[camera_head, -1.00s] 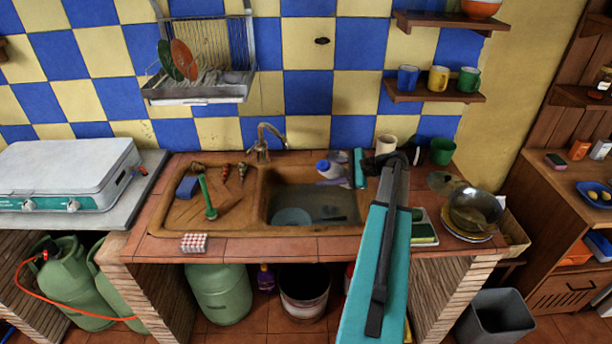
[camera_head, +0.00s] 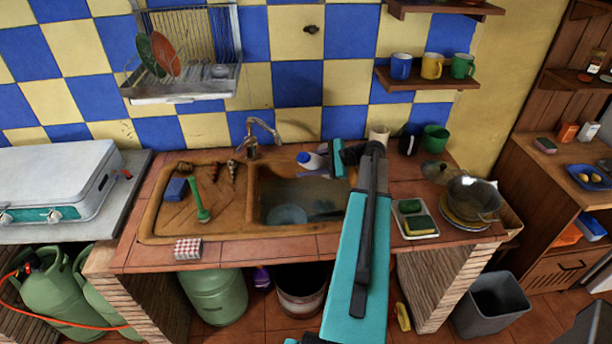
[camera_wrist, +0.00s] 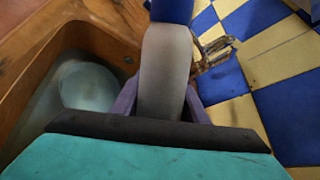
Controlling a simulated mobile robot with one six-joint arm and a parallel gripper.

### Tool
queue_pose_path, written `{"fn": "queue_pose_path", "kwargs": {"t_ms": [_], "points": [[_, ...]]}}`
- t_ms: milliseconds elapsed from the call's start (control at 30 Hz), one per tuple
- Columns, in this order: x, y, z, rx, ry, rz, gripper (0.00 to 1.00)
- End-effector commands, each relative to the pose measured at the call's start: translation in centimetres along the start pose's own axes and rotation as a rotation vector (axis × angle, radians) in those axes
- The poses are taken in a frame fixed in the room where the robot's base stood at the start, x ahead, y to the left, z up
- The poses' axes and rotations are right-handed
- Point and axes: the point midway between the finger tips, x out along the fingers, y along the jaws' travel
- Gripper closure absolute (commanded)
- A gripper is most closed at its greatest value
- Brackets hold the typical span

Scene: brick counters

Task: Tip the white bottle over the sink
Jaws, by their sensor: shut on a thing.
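My gripper (camera_head: 322,165) is shut on the white bottle (camera_head: 315,161), above the back right part of the sink basin. The bottle leans well over, with its blue cap (camera_head: 303,157) pointing left in the head view. In the wrist view the bottle (camera_wrist: 165,75) sits between the purple fingers (camera_wrist: 162,105), its blue cap at the top edge. The brown sink (camera_head: 150,225) has a drainboard on the left and a basin on the right. A pale round bowl (camera_head: 287,215) lies in the basin. My wrist hides the basin's right edge.
The tap (camera_head: 258,135) stands behind the basin, left of the bottle. A green brush (camera_head: 200,205) and blue sponge (camera_head: 175,189) lie on the drainboard. Cups, including a green one (camera_head: 436,138), and a glass pan (camera_head: 474,198) stand right of my arm.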

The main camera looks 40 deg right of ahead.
Motion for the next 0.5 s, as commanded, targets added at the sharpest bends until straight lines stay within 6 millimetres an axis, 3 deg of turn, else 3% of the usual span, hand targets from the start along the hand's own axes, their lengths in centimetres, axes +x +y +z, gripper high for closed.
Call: {"fn": "queue_pose_path", "kwargs": {"t_ms": [300, 500], "points": [[1.4, 2.1, -2.9, 0.002, 0.0, -0.003, 0.83], [1.7, 2.5, -3.4, 0.0, 0.0, -0.003, 0.83]]}}
